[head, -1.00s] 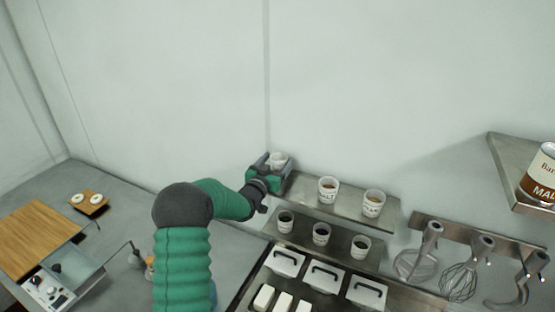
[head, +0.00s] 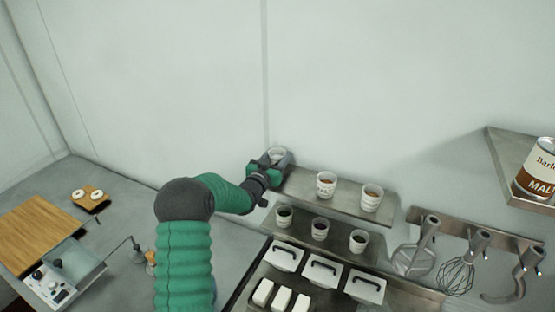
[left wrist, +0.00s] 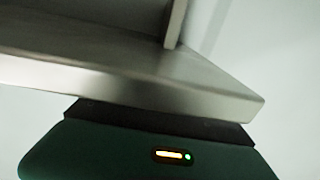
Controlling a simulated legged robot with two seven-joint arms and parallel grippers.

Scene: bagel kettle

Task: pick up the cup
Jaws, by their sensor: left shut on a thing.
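A white cup (head: 277,154) is at the left end of the upper metal shelf (head: 343,204). My left gripper (head: 272,163) is around it and shut on it; the fingers and gripper body hide the cup's lower part. I cannot tell whether the cup touches the shelf. In the left wrist view the gripper body (left wrist: 150,152) sits close under a metal shelf edge (left wrist: 130,85), and the cup does not show there. Two more cups stand on the upper shelf, a middle one (head: 326,184) and a right one (head: 371,197). My right gripper is not in view.
Several cups, one of them here (head: 320,228), stand on the lower shelf (head: 302,217). Lidded metal containers (head: 325,273) sit below. Whisks and hooks (head: 457,275) hang at the right, beneath a can (head: 538,170). The wall above the shelves is clear.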

